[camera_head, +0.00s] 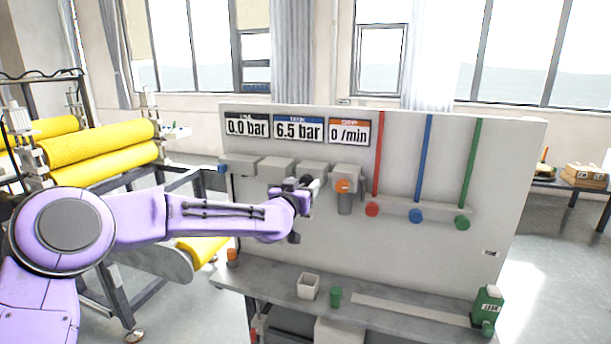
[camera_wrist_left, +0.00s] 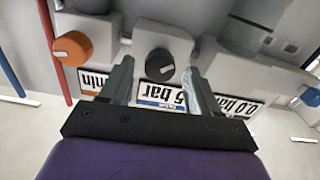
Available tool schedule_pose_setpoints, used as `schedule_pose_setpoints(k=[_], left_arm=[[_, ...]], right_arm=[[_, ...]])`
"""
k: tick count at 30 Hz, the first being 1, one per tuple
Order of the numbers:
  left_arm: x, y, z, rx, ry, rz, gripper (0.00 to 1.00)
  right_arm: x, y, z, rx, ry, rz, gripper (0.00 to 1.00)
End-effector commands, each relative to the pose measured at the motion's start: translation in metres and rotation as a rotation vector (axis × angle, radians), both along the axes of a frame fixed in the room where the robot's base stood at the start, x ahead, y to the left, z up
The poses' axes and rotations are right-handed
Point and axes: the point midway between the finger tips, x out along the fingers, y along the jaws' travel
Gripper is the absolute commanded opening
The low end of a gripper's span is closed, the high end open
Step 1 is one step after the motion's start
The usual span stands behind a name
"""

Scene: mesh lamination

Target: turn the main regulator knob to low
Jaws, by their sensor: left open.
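A dark round main regulator knob (camera_wrist_left: 160,65) with a pale pointer mark sits on a light grey block in the left wrist view, beside the upside-down 6.5 bar display. The same display (camera_head: 298,129) with a blue header is on the panel in the head view. My left gripper (camera_head: 302,192) is at the panel's block row. In the wrist view its two open fingers (camera_wrist_left: 158,68) stand on either side of the knob, with visible gaps. My right gripper is in neither view.
An orange knob (camera_head: 343,185) is close beside the gripper, also in the wrist view (camera_wrist_left: 72,48). Red (camera_head: 372,209), blue (camera_head: 416,216) and green (camera_head: 462,222) knobs are farther right.

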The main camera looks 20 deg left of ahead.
Motion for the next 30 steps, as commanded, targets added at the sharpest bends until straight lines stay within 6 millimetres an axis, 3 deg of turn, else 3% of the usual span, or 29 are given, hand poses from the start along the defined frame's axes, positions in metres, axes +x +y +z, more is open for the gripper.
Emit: schedule_pose_setpoints(k=[6, 14, 15, 20, 30], left_arm=[[0.026, -0.001, 0.0, 0.001, 0.002, -0.001, 0.62], [0.028, -0.001, -0.001, 0.0, 0.001, -0.001, 0.62], [0.028, -0.001, -0.001, 0.0, 0.001, -0.001, 0.59], [0.028, -0.001, -0.001, 0.0, 0.001, -0.001, 0.07], [0.028, -0.001, -0.002, -0.035, 0.002, 0.0, 0.06]], right_arm=[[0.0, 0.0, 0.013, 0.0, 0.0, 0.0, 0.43], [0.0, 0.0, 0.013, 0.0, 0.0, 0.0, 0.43], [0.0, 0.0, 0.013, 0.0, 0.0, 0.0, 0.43], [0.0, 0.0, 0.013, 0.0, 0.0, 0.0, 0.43], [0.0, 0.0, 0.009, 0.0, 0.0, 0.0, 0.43]])
